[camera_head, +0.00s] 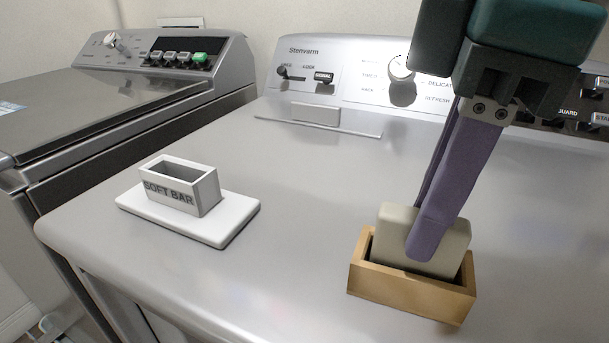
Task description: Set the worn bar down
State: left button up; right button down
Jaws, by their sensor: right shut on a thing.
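The worn bar (388,236), a beige block with rounded edges, stands upright in a tan wooden open box (405,287) at the right front of the grey machine top. Its lower part is hidden by the box wall. My right gripper (422,238), with long purple fingers, reaches down from above and is shut on the bar. The near finger lies across the bar's front face; the other finger is mostly hidden behind it. My left gripper is not in view.
A small open box labelled SOFT BAR (178,190) stands on a white plate (232,217) at the left. The machine top (300,190) between the two boxes is clear. A control panel (345,80) rises at the back. A second machine (110,100) stands at the far left.

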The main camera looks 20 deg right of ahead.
jog(key=shift+s+f, duration=0.1)
jog(key=c, duration=0.7)
grip_release()
jog(key=shift+c, duration=0.2)
